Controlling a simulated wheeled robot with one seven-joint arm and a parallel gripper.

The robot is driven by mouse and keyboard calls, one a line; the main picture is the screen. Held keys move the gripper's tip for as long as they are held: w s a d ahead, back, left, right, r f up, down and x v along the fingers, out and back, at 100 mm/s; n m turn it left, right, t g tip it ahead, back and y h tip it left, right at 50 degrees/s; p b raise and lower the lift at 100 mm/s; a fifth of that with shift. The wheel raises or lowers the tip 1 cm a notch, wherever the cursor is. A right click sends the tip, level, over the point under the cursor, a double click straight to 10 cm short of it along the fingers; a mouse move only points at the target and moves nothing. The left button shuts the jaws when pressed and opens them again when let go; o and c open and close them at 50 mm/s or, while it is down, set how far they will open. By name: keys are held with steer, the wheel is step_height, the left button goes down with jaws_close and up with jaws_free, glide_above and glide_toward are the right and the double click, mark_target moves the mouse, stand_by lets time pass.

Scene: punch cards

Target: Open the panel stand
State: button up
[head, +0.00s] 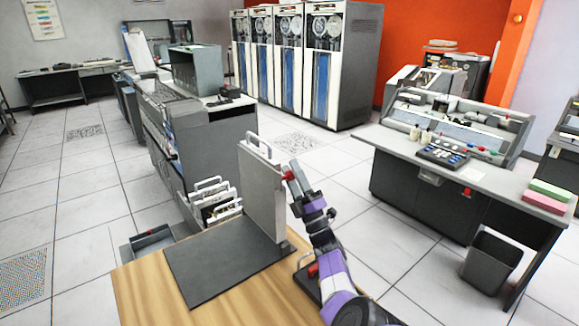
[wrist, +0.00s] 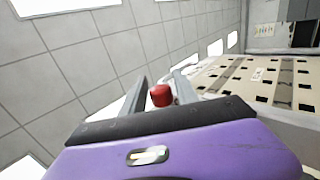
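The panel stand is on the wooden table in the head view. Its light grey panel (head: 262,196) stands upright at the right part of a dark flat base plate (head: 215,262), with a handle on the panel's top. A red knob (head: 289,175) sticks out from the panel's right side. My gripper (head: 296,178) is at this knob, to the right of the panel. In the wrist view the red knob (wrist: 161,96) shows between my two fingers (wrist: 162,88), with small gaps beside it. The fingers look open; contact is not clear.
Several handled panels (head: 215,205) stand behind the base plate. A grey cabinet machine (head: 190,135) is beyond the table (head: 140,285). A desk (head: 455,165) and a dark bin (head: 490,262) stand at the right. Floor between them is clear.

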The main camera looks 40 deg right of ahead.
steer(key=v, duration=0.5)
steer(key=shift+s+f, duration=0.15)
steer(key=shift+d, duration=0.1)
stand_by(0.3)
